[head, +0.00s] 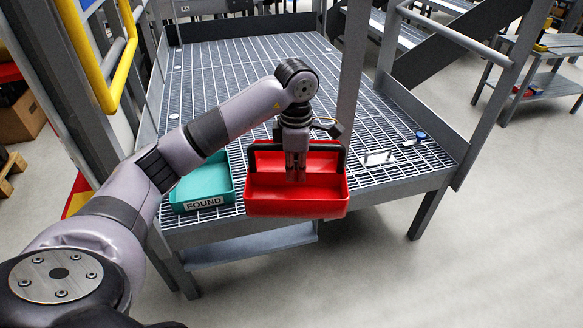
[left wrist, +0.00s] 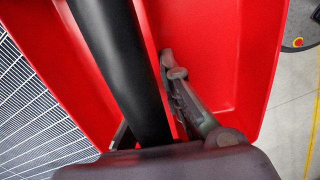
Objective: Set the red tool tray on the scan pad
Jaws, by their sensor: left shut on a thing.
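The red tool tray (head: 297,203) hangs at the front edge of the grated platform, with its black handle (head: 260,148) across the top. Its visible inside looks empty. My left gripper (head: 296,172) points down and is shut on the tray's handle. In the left wrist view the black handle (left wrist: 122,70) runs between red tray walls (left wrist: 225,60), with a gripper finger beside it. Whether the tray touches the grating is hard to tell. I cannot make out a scan pad; the tray and arm hide part of the platform. My right gripper is not in view.
A teal tray marked FOUND (head: 205,184) sits on the grating just left of the red tray. A small white object (head: 378,158) and a blue-capped item (head: 420,135) lie to the right. Grey posts and a yellow rail (head: 108,80) flank the platform. The grating behind (head: 225,75) is largely clear.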

